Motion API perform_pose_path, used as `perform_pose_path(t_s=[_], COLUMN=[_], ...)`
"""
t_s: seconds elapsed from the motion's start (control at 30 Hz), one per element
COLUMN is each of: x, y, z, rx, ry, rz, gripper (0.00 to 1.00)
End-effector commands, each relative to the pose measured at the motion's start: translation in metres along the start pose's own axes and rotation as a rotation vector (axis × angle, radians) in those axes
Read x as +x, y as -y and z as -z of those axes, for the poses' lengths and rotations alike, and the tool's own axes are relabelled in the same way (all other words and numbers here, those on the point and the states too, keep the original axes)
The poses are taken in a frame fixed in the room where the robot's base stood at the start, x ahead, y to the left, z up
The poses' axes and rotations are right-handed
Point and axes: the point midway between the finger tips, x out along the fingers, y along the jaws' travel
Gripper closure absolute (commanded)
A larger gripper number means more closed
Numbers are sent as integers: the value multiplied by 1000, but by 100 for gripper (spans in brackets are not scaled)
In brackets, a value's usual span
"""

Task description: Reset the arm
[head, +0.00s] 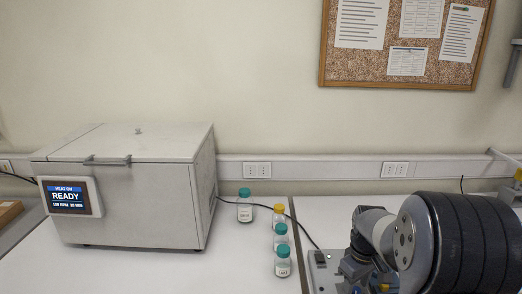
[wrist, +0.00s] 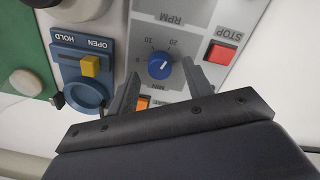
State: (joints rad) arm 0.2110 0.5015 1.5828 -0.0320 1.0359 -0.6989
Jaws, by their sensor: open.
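My gripper (wrist: 160,78) is open in the wrist view, its two fingers on either side of a blue knob (wrist: 160,65) on a grey control panel. A red stop button (wrist: 221,53) is to the right of the knob. A blue plate with a yellow switch (wrist: 90,66) marked OPEN and HOLD is to the left. An orange button (wrist: 143,103) shows partly behind the left finger. In the head view my arm is at the lower right, and my gripper's fingers cannot be made out there.
A white lidded box machine (head: 135,190) stands on the left of the bench, its screen (head: 69,198) reading HEAT ON, READY. Several capped bottles stand right of it, including a teal-capped one (head: 245,207) at the back. A corkboard (head: 400,60) hangs on the wall.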

Motion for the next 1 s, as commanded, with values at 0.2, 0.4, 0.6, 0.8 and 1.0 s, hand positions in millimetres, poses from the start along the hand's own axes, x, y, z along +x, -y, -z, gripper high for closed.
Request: perform_pose_path(t_s=[0.2, 0.4, 0.6, 0.8, 1.0], x=[-46, -78, -93, -96, -96], y=[-1, 0, 0, 0, 0], z=[1, 1, 0, 0, 0], rx=[3, 4, 4, 5, 5], ry=[-6, -5, -2, -2, -2], rz=[-5, -4, -1, -1, -1], gripper=[52, 52, 52, 52, 52])
